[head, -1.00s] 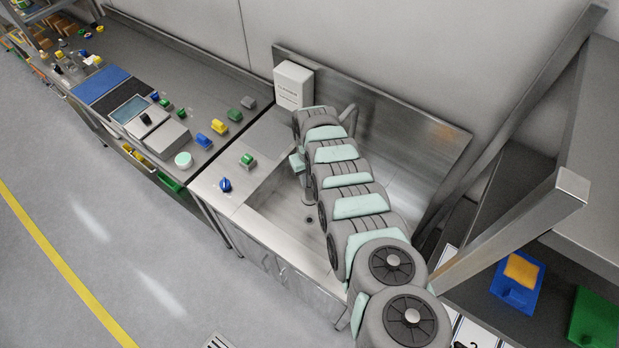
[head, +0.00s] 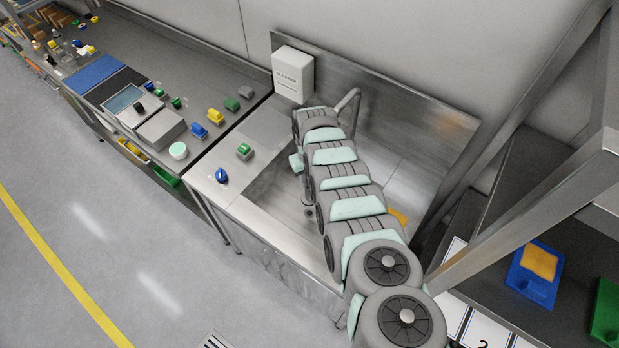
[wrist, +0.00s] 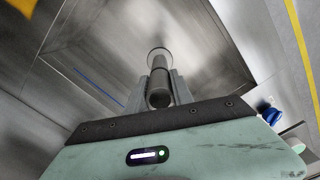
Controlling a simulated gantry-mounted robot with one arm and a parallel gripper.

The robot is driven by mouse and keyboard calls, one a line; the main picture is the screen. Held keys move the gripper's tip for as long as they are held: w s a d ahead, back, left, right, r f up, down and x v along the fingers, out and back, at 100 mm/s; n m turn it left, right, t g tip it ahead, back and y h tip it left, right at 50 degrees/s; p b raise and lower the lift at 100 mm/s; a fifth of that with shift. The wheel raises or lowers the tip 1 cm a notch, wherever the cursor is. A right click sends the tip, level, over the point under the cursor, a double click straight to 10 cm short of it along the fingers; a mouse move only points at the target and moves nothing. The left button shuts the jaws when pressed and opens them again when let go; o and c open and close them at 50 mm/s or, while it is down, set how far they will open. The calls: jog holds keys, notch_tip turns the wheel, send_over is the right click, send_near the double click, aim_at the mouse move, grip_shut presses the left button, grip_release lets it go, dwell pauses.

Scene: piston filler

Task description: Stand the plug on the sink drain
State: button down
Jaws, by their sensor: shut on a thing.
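My gripper (wrist: 158,82) is shut on the plug (wrist: 158,97), a dark grey upright tube between its two fingers. In the wrist view, a pale round rim shows at the tube's far end; I cannot tell whether it belongs to the plug or the drain. In the head view, the plug (head: 307,192) hangs over the steel sink (head: 275,205), beside my arm. The sink drain (head: 308,212) is a small dark round spot just below the plug's lower end. Whether they touch is unclear. My arm hides much of the sink.
A grey faucet (head: 350,100) stands behind my arm, near a white dispenser box (head: 292,75). A green piece (head: 244,151) and a blue piece (head: 222,175) lie on the counter left of the sink. An orange item (head: 398,216) shows right of my arm.

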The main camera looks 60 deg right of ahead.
aim_at(310, 196)
jog(key=shift+f+b, duration=5.3)
jog(key=shift+f, duration=0.5)
jog(key=c, duration=0.6)
grip_release()
notch_tip(310, 196, up, 21)
jog(key=p, duration=1.9)
